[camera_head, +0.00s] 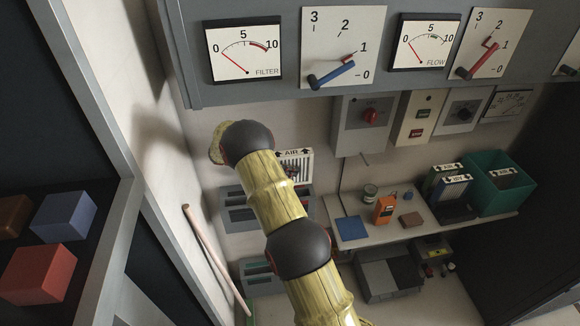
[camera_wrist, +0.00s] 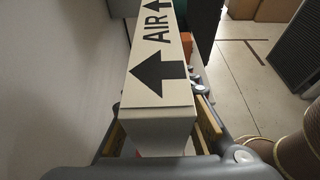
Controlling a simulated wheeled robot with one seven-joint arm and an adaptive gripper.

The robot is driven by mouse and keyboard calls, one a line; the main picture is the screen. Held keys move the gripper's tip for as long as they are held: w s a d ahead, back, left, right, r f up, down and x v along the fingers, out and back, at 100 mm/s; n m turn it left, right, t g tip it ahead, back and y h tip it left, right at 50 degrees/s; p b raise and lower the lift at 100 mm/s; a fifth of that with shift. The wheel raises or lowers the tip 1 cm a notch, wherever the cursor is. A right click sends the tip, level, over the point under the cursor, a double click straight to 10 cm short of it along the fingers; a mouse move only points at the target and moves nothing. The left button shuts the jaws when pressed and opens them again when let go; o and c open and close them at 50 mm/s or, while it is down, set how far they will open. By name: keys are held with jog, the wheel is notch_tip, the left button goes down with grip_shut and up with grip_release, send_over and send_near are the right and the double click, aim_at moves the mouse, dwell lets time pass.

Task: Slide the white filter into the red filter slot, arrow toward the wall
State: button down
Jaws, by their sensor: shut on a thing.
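The white filter (camera_wrist: 160,75) is a box-like panel with "AIR" and black arrows on its narrow edge. In the wrist view it sits between the jaws of my gripper (camera_wrist: 162,130), which is shut on it. The arrows point left in that view, toward a pale wall. Grey housings with dark openings, an upper one (camera_head: 237,205) and a lower one (camera_head: 257,268), stand behind my arm. I cannot make out which is the red slot.
A bench (camera_head: 360,240) at right holds a blue pad, an orange meter (camera_head: 385,209), a rack of AIR filters (camera_head: 447,185) and a teal bin (camera_head: 520,190). A gauge panel (camera_head: 290,45) overhangs. A pale pole (camera_head: 215,255) leans at left.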

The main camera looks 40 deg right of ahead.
jog(key=shift+w+a, duration=0.1)
jog(key=shift+a, duration=0.1)
jog(key=shift+f+b, duration=1.35)
jog(key=shift+f, duration=1.6)
notch_tip(320, 180, down, 7)
jog(key=b, duration=0.3)
jog(key=shift+f+b, duration=0.15)
jog(key=shift+b, duration=0.25)
dwell(1.8)
jog(key=c, duration=1.4)
grip_release()
jog(key=shift+f, duration=0.1)
jog(key=shift+v, duration=3.8)
